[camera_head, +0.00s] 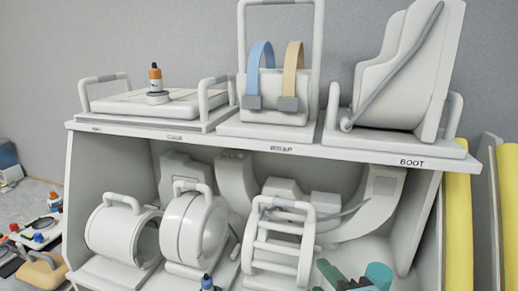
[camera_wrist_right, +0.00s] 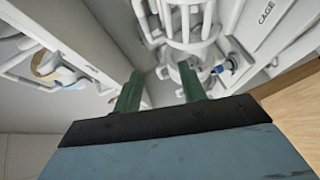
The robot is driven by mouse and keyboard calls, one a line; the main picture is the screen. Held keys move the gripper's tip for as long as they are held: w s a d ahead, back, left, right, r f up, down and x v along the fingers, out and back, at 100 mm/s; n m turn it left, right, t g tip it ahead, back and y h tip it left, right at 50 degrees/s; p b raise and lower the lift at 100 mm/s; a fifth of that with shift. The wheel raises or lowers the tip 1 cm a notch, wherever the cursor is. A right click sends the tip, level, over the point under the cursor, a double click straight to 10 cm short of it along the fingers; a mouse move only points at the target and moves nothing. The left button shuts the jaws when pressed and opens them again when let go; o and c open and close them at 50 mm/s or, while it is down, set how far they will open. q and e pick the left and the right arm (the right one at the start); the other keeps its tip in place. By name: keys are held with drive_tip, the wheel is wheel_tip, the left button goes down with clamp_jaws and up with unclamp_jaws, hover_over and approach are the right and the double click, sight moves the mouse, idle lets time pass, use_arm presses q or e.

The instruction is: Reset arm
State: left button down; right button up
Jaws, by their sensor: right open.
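My right gripper (camera_head: 345,281) shows at the bottom edge of the head view, in front of the lower shelf and just below the white cage-like coil (camera_head: 278,240). Its dark green fingers also show in the right wrist view (camera_wrist_right: 160,88), spread apart with nothing between them. White barred parts (camera_wrist_right: 187,25) lie beyond the fingertips there. A shelf edge marked CAGE (camera_wrist_right: 262,22) is at upper right in that view. My left gripper is in neither view.
A white shelf unit (camera_head: 250,146) holds padded coils above, including a boot-shaped one (camera_head: 395,75), and round coils (camera_head: 193,225) below. An orange-capped bottle (camera_head: 155,80) stands on the flat coil. Yellow pads (camera_head: 457,215) stand at right. Small items clutter the far left.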

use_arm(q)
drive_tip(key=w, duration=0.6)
use_arm(e)
drive_tip(key=s+d+f+m+g+h, duration=0.35)
drive_tip(key=d+f+m+g, duration=0.2)
drive_tip(key=f+m, duration=0.45)
drive_tip(key=s+d+f+m+g, duration=0.5)
drive_tip(key=s+f+m+g, duration=0.15)
drive_tip(key=s+f, duration=0.55)
wheel_tip(320, 180, down, 32)
drive_tip(key=s+b, duration=0.3)
drive_tip(key=b, duration=0.6)
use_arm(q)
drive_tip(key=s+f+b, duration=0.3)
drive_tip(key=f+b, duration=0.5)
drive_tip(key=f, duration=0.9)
use_arm(e)
drive_tip(key=s+d+f+g, duration=0.1)
drive_tip(key=s+f, duration=0.7)
drive_tip(key=f, duration=0.4)
drive_tip(key=s+d+f+g, duration=0.1)
drive_tip(key=s+d+f, duration=0.1)
drive_tip(key=s+f, duration=0.6)
wheel_tip(320, 180, down, 4)
drive_tip(key=shift+f, duration=0.1)
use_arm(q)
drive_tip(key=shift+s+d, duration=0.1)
use_arm(e)
drive_tip(key=shift+w+m+h, duration=0.1)
drive_tip(key=shift+m+h, duration=0.15)
